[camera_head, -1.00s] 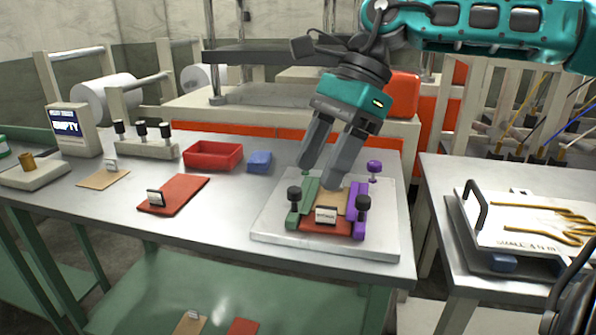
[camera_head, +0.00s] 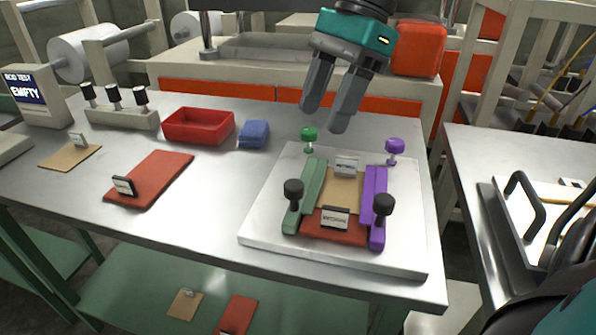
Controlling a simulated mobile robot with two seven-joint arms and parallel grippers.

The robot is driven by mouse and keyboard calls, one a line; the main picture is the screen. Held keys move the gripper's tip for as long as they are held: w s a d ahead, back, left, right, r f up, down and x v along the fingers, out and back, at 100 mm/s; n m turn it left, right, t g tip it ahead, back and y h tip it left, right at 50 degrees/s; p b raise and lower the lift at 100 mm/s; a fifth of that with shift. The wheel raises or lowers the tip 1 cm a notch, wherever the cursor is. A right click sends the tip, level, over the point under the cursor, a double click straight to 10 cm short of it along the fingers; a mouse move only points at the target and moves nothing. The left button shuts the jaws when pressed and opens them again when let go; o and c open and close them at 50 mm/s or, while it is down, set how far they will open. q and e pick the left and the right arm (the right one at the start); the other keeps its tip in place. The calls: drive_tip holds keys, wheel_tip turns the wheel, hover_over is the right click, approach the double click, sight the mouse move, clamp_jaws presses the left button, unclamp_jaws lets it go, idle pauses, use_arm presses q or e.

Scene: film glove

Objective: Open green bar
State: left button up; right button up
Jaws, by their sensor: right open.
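The green bar (camera_head: 312,192) lies along the left side of a white plate (camera_head: 270,222), with a black knob (camera_head: 293,189) at its near end. A green knob (camera_head: 309,135) stands on the plate just beyond its far end. A purple bar (camera_head: 377,205) lies along the right side. Between the bars are a tan piece (camera_head: 343,190) and a red piece (camera_head: 328,226), each with a small label. My right gripper (camera_head: 325,118) is open and empty, pointing down above and beyond the plate's far edge, apart from the green knob. My left gripper is not in view.
A red tray (camera_head: 198,127) and a blue block (camera_head: 254,134) stand left of the plate. A red sheet (camera_head: 150,180) and a tan sheet (camera_head: 70,157) lie farther left. Another table (camera_head: 470,160) with a handled board stands right, across a gap.

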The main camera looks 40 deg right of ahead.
sight(296, 183)
drive_tip(key=b+x, duration=0.2)
drive_tip(key=x, duration=0.9)
drive_tip(key=shift+f, duration=0.3)
drive_tip(key=c, duration=0.7)
clamp_jaws()
